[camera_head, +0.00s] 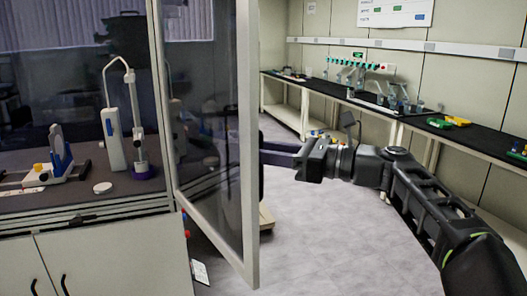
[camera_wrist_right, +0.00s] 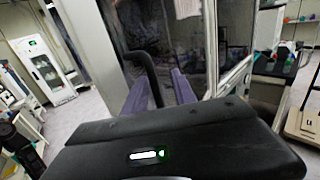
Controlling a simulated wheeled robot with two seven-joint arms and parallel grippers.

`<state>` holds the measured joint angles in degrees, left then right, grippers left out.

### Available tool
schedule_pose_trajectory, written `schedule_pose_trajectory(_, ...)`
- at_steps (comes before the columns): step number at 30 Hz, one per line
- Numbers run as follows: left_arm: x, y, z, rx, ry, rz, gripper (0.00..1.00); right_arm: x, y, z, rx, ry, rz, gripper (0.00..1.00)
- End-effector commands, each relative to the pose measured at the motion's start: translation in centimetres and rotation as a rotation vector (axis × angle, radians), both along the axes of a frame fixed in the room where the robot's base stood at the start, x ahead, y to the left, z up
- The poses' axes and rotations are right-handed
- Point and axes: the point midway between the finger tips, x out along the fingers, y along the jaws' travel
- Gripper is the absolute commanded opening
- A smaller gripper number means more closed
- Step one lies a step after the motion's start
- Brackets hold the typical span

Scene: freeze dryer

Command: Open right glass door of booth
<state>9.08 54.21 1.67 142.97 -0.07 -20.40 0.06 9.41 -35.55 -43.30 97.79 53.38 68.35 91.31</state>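The right glass door (camera_head: 215,130) of the booth stands swung outward in the head view, its pale frame edge toward me. It also shows in the wrist view (camera_wrist_right: 190,40). My right gripper (camera_head: 270,152) is on the far side of the door's free edge, its fingertips partly hidden by the frame. In the right wrist view my right gripper (camera_wrist_right: 162,92) has its fingers apart, with the black door handle (camera_wrist_right: 145,62) reaching down between them. I cannot tell whether a finger touches the handle. My left gripper is not in view.
Inside the booth, the dark worktop (camera_head: 75,200) holds a white stand device (camera_head: 115,130) and a blue-and-white instrument (camera_head: 58,150). A white cabinet (camera_head: 95,260) is below. A long black bench (camera_head: 345,95) runs along the back right. The grey floor (camera_head: 320,240) is open.

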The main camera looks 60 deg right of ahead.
Motion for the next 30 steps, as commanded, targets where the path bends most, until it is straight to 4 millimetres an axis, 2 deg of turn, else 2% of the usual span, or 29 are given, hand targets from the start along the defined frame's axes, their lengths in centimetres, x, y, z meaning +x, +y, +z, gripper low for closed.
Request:
schedule_pose_trajectory(7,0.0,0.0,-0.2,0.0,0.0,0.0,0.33,-1.2,-0.3,-0.1,0.0,-0.001,-0.002,0.32)
schedule_pose_trajectory(19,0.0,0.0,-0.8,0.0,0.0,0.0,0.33,-7.1,-1.5,0.0,0.0,-0.001,-0.001,0.32)
schedule_pose_trajectory(30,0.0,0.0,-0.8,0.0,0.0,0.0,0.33,-7.7,-1.6,0.0,0.0,0.0,0.0,0.32)
